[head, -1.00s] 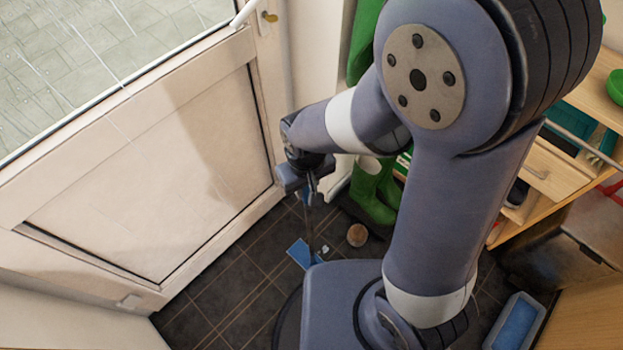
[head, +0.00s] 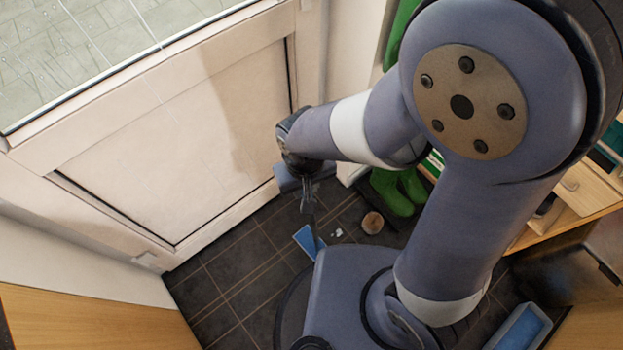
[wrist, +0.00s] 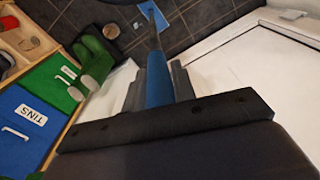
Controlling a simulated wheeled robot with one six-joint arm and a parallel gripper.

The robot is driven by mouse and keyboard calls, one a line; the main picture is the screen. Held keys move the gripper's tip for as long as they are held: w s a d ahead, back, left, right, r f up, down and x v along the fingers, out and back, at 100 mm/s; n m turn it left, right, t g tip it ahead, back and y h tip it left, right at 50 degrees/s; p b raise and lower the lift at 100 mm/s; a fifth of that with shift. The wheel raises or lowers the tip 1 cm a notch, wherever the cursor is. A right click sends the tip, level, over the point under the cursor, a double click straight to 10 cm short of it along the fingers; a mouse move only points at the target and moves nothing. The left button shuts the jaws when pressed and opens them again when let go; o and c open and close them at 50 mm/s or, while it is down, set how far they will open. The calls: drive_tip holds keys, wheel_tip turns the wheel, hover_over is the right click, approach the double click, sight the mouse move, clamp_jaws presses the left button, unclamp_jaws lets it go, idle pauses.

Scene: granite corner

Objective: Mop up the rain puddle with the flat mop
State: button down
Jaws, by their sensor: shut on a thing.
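My gripper (head: 307,192) is shut on the flat mop's handle, low in front of the door. In the wrist view my gripper (wrist: 158,78) has its fingers on either side of the blue handle grip (wrist: 159,92). The flat mop's blue head (head: 306,240) is at the dark tiled floor, partly hidden behind my own body. The blue mop head also shows at the top of the wrist view (wrist: 152,14). I cannot make out the rain puddle; small pale patches (head: 337,233) show on the tiles right of the mop head, too small to identify.
A pale door (head: 180,150) stands at left. Green boots (head: 395,192) and a round brown object (head: 372,222) are on the floor right of the mop. A blue tray (head: 521,329) lies lower right, near wooden shelving (head: 575,205). Bare tiles (head: 235,285) lie left of the mop.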

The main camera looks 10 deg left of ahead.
drive_tip(key=shift+s+a+r, duration=0.7)
drive_tip(key=shift+s+a, duration=3.4)
drive_tip(key=shift+s, duration=0.45)
drive_tip(key=shift+w+d+f+p, duration=0.1)
drive_tip(key=shift+w+d, duration=1.15)
drive_tip(key=shift+w, duration=0.25)
drive_tip(key=shift+w+d+r+p, duration=0.1)
drive_tip(key=shift+w+d, duration=1.15)
drive_tip(key=shift+w, duration=0.25)
drive_tip(key=shift+w+d+f+p, duration=0.1)
drive_tip(key=shift+w+d, duration=1.15)
drive_tip(key=shift+w, duration=0.25)
drive_tip(key=w+d, duration=1.4)
drive_tip(key=w, duration=0.1)
drive_tip(key=shift+w+f, duration=0.15)
